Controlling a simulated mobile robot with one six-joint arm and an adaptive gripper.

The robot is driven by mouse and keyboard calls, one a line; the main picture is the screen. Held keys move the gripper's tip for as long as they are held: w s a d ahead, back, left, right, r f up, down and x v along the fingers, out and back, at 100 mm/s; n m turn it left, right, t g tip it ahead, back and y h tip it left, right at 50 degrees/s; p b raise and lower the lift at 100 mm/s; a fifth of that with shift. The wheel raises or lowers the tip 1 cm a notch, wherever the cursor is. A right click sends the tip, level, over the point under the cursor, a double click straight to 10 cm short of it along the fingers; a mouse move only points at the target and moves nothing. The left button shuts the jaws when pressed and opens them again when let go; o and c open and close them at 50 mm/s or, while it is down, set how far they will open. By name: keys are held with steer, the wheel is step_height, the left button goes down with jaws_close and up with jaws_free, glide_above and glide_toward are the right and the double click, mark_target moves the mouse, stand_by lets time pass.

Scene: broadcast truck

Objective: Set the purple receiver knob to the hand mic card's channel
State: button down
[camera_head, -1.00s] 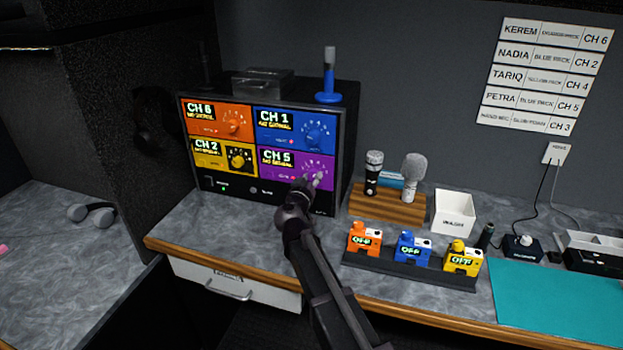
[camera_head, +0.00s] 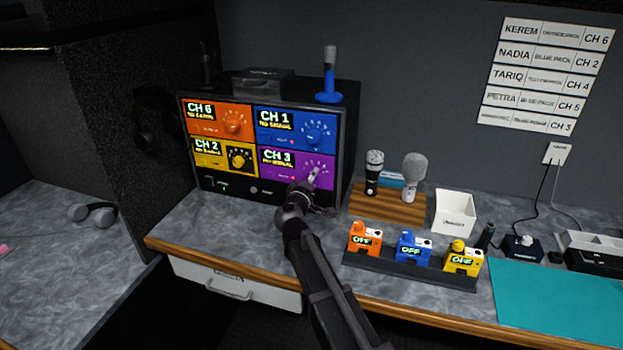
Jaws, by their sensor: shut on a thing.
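The receiver rack (camera_head: 350,110) stands on the desk with four coloured panels. Its purple panel (camera_head: 275,171) at the lower right reads CH 3 with a small, blurred line beneath. My gripper (camera_head: 313,177) is at the purple panel's knob, shut on it; the gripper hides most of the knob and its pointer. The card strips (camera_head: 545,75) hang on the wall at the upper right. The lowest strip (camera_head: 525,120) ends in CH 3; its other words are too blurred to read surely, but may name the hand mic.
The orange panel (camera_head: 205,118) reads CH 6, the blue CH 1, the yellow CH 2. Right of my arm are a wooden block (camera_head: 390,207) with two microphones, a white bin (camera_head: 454,212), and a dark tray (camera_head: 410,270) with orange, blue and yellow packs reading OFF.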

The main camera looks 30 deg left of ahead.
steer(key=shift+a+n, duration=0.15)
steer(key=shift+n, duration=0.25)
steer(key=shift+c, duration=1.3)
jaws_free()
steer(key=shift+w, duration=0.1)
steer(key=v, duration=1.2)
